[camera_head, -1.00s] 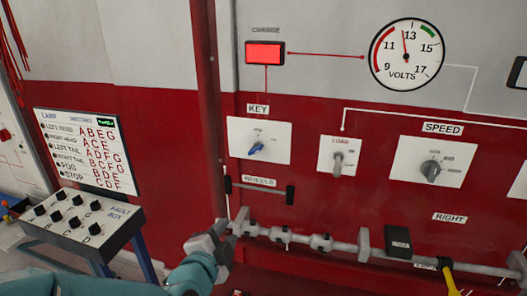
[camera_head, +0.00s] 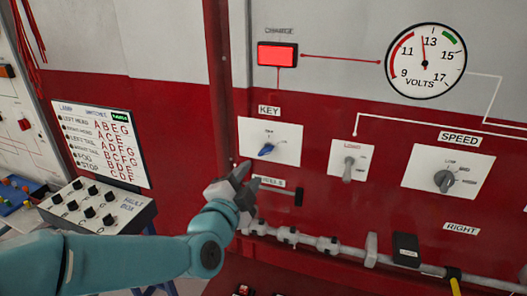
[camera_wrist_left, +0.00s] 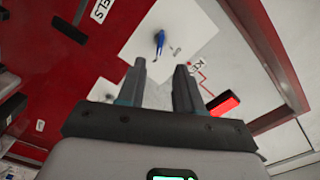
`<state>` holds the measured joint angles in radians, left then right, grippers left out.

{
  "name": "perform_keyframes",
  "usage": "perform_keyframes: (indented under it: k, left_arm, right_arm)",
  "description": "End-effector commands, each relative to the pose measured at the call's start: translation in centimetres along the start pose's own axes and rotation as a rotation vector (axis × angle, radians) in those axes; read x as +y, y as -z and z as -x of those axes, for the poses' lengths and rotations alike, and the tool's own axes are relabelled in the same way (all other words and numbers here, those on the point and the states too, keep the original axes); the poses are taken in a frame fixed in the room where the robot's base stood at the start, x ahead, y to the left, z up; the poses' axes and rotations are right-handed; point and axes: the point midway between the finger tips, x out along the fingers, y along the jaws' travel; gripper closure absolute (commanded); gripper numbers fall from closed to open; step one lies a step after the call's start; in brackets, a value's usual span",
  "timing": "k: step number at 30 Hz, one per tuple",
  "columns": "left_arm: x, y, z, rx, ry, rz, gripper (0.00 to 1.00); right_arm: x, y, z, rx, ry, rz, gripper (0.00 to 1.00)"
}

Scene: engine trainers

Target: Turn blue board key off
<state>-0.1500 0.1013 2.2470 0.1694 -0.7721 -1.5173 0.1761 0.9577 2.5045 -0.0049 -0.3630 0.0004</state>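The blue key (camera_head: 266,149) sits on a white plate (camera_head: 288,140) under the KEY label on the red board. It points down-left, away from the small marking above it. The blue key also shows in the left wrist view (camera_wrist_left: 159,42), beyond the fingertips. My left gripper (camera_head: 245,178) is just below and left of the key plate, apart from the key. In the wrist view its two fingers (camera_wrist_left: 160,75) are spread with nothing between them. My right gripper is not in view.
The red CHARGE lamp (camera_head: 277,54) and volt gauge (camera_head: 425,62) are above. The load switch (camera_head: 348,168) and speed knob (camera_head: 443,180) are to the right. A black-ended bar (camera_head: 298,197) lies close below the key. The fault box (camera_head: 97,210) stands at left.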

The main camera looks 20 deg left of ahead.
Motion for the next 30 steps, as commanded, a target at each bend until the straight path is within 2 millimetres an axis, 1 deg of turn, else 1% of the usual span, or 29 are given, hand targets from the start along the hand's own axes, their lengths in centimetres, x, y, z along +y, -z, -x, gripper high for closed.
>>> perform_keyframes:
  k: [1,6,9,12,15,18,25,26,27,28,29,30]
  left_arm:
    - [-0.2,0.1,-1.4,-0.001,-0.003,-0.001,0.65]
    - [-0.2,0.3,-5.5,-0.001,-0.002,-0.001,0.65]
    - [-0.1,0.2,-7.4,-0.001,-0.001,0.0,0.65]
    - [-0.1,0.3,-8.8,0.001,0.0,0.0,0.65]
    - [-0.1,0.2,-9.6,0.001,0.0,0.0,0.65]
    - [0.0,0.1,-10.0,0.001,0.0,0.0,0.65]
    - [0.1,0.1,-10.0,0.001,0.0,0.0,0.65]
    - [0.1,0.1,-10.0,0.001,0.0,0.0,0.71]
    - [0.1,0.1,-10.0,0.001,0.0,0.0,0.84]
    - [0.1,0.1,-10.0,0.001,0.0,0.0,0.94]
    - [0.1,0.1,-10.0,0.001,0.0,0.0,1.0]
    - [0.1,0.1,-10.0,0.001,0.0,0.0,1.0]
  right_arm:
    - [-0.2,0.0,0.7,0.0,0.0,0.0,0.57]
    - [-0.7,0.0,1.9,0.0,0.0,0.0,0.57]
    - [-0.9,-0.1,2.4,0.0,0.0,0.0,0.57]
    - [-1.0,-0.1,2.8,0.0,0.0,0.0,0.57]
    - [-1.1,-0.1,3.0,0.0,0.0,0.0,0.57]
    - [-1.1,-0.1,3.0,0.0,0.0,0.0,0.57]
    - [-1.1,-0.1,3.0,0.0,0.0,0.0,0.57]
    - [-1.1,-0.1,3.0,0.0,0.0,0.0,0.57]
    - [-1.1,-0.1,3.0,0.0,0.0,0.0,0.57]
    - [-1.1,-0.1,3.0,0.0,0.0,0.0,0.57]
    - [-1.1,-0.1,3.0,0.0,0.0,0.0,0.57]
    - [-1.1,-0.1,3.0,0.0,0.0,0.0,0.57]
